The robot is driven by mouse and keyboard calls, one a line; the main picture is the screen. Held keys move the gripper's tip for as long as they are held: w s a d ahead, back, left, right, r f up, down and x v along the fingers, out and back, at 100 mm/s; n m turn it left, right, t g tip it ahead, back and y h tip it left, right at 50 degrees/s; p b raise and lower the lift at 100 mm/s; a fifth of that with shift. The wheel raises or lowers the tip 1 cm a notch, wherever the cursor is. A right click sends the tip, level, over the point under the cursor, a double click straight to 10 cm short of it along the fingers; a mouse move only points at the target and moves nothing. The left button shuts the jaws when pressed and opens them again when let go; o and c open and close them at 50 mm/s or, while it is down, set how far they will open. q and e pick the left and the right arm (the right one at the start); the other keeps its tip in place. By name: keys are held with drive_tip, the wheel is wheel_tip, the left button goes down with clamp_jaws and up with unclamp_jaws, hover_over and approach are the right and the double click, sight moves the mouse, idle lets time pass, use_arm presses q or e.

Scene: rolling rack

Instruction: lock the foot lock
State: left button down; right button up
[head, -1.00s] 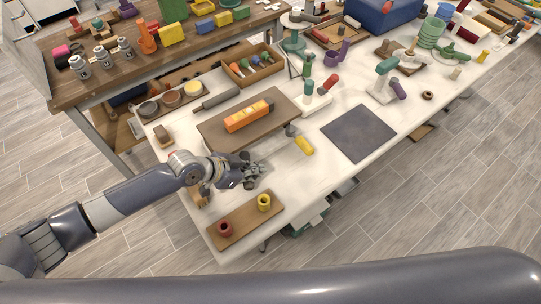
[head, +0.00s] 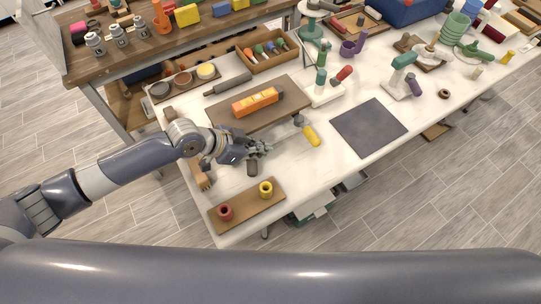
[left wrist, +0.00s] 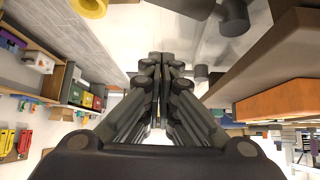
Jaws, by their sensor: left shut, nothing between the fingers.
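I cannot make out a foot lock or a rolling rack in either view. My left gripper (head: 266,147) is above the white worktop (head: 290,177), between the wooden board with an orange level and the small board with two cups. Its fingers are together with nothing between them. The left wrist view also shows the closed left gripper (left wrist: 158,62) pointing away from the camera. My right gripper is in neither view.
An orange level (head: 256,102) lies on a wooden board (head: 225,117). A yellow-handled tool (head: 312,136) lies right of the gripper. A small board (head: 240,217) holds red and yellow cups. A grey mat (head: 369,127) lies further right. Grey plank floor (head: 400,220) lies in front.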

use_arm(q)
drive_tip(key=shift+s+a+r+b, duration=0.1)
drive_tip(key=shift+a+r+b, duration=0.1)
drive_tip(key=shift+a+r, duration=0.75)
drive_tip(key=shift+s+a+r+b, duration=0.1)
drive_tip(key=shift+a+r+b, duration=0.1)
drive_tip(key=shift+a+r, duration=0.65)
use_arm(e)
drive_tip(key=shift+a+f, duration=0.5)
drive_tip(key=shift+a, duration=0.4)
use_arm(q)
drive_tip(key=shift+f, duration=0.15)
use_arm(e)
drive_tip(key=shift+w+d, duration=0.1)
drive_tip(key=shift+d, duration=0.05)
